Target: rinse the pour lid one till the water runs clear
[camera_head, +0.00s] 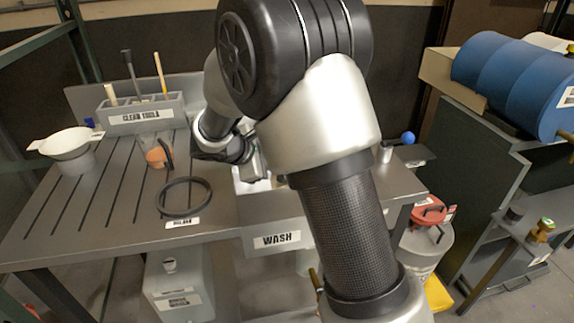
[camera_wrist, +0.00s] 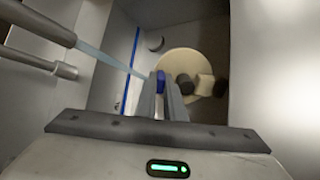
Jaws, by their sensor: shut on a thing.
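In the wrist view a round cream pour lid (camera_wrist: 188,62), with a dark knob and a small pale block on it, shows just beyond my fingers inside the grey sink. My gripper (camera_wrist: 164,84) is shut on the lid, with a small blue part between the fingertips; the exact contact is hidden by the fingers. A pale water stream (camera_wrist: 105,59) runs from the spout (camera_wrist: 38,22) at upper left toward the fingertips. Whether it strikes the lid, and how clear it is, I cannot tell. In the head view my arm covers most of the sink marked WASH (camera_head: 277,240).
A slatted drainboard (camera_head: 110,205) lies left of the sink. On it are a black ring (camera_head: 184,197), an orange item (camera_head: 157,157), a white bowl (camera_head: 67,143) and a clean tools rack (camera_head: 143,113). A red-topped can (camera_head: 424,245) and blue drum (camera_head: 515,85) stand right.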

